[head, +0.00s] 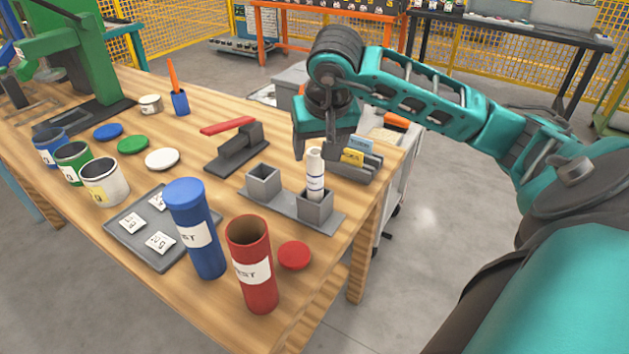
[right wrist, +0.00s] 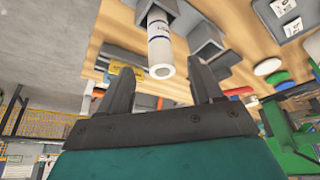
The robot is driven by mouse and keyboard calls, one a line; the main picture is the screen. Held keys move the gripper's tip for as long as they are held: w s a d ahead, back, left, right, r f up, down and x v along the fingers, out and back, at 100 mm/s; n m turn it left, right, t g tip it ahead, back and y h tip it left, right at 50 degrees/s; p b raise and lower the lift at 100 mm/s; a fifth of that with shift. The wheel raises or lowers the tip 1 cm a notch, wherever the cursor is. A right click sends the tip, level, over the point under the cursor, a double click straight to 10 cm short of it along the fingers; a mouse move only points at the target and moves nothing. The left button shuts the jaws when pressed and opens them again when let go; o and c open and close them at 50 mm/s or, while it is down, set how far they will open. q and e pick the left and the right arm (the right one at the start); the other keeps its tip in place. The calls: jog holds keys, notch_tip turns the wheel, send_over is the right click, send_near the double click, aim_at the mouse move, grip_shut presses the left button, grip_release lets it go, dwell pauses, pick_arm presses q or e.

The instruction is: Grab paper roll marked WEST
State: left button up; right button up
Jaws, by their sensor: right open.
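A white paper roll (head: 315,178) with small blue print stands upright in the right-hand square grey holder (head: 315,207); its lettering is too small to read in the head view. My right gripper (head: 325,150) is open and empty, with its fingers close to the roll's upper end. In the right wrist view the roll (right wrist: 160,45) shows beyond and between the two open fingertips (right wrist: 163,72), apart from both. A red open tube (head: 252,262) and a blue capped tube (head: 195,228) have labels of which "EST" and "ST" show. My left gripper is out of view.
An empty square holder (head: 263,182) shares the grey base. A card holder (head: 357,168) is just right of the roll. The table's right edge is close.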

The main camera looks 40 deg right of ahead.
aim_at(317, 154)
jog(key=x, duration=0.5)
jog(key=shift+w+d+f, duration=0.15)
jog(key=shift+w+f, duration=0.15)
jog(key=shift+w, duration=0.05)
grip_shut()
dwell(0.3)
